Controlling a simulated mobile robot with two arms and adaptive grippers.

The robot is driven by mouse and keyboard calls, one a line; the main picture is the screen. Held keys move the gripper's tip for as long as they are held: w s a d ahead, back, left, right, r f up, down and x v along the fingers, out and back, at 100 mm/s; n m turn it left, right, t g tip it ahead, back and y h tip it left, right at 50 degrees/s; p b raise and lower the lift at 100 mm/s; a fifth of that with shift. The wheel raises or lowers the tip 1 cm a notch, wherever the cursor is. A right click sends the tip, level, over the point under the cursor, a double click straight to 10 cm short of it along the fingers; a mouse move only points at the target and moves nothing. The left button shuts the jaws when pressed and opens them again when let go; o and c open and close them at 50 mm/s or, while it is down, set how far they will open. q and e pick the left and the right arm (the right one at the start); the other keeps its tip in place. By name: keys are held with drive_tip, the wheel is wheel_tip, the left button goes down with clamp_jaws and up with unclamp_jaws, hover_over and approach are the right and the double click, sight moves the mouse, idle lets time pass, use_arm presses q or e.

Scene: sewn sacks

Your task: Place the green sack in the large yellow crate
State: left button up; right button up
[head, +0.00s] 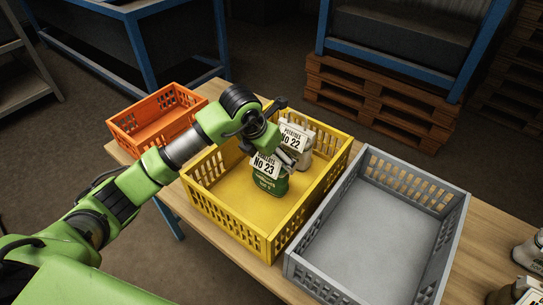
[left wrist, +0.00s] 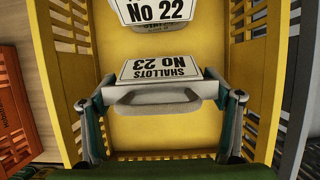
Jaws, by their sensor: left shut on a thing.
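The green sack (head: 270,185) with a white label reading "SHALLOTS No 23" is inside the large yellow crate (head: 228,226), upright, near its middle. My left gripper (head: 268,152) reaches down from above and is shut on the sack's top. In the left wrist view, the fingers lie at both sides of the sack's pale top (left wrist: 163,97). I cannot tell whether the sack's base touches the crate floor. My right gripper is not in view.
A pale sack labelled "POTATOES No 22" (head: 305,155) stands in the yellow crate just behind the green one. An empty grey crate (head: 297,268) is at right, and a smaller empty orange crate (head: 118,138) at back left. More sacks (head: 530,250) stand at the right edge.

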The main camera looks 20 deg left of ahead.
use_arm(q)
drive_tip(key=o, duration=2.1)
drive_tip(key=shift+r, duration=0.3)
drive_tip(key=b+v, duration=0.1)
drive_tip(key=v, duration=1)
drive_tip(key=shift+s+r+b, duration=0.15)
drive_tip(key=shift+r+b, duration=0.05)
drive_tip(key=shift+b, duration=0.15)
